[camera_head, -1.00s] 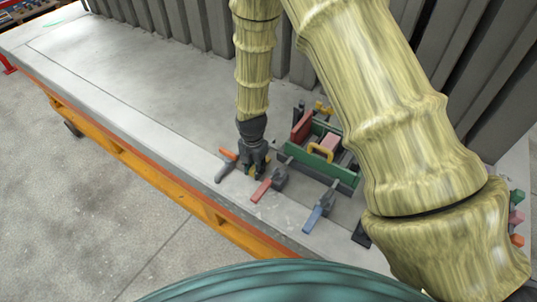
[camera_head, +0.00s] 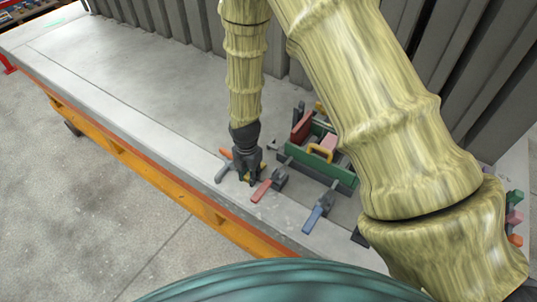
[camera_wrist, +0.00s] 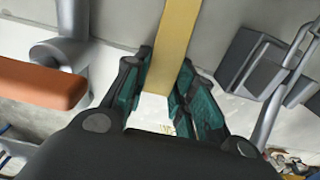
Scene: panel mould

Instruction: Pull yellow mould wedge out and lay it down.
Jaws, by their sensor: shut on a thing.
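The yellow mould wedge (camera_wrist: 175,40) shows in the wrist view as a long flat bar running up from between the fingers. My gripper (camera_wrist: 165,100) is shut on it, with a teal pad on each side. In the head view my gripper (camera_head: 246,180) is low over the table's front part, and only a small yellow bit of the wedge (camera_head: 246,177) shows by the fingers. Whether the wedge touches the table is hard to tell.
An orange-handled clamp (camera_head: 225,167) stands close on the left, and a red-handled clamp (camera_head: 262,190) on the right. A blue-handled clamp (camera_head: 318,212) and a green toolbox (camera_head: 316,166) with a yellow handle stand further right. The table's left part (camera_head: 120,75) is clear.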

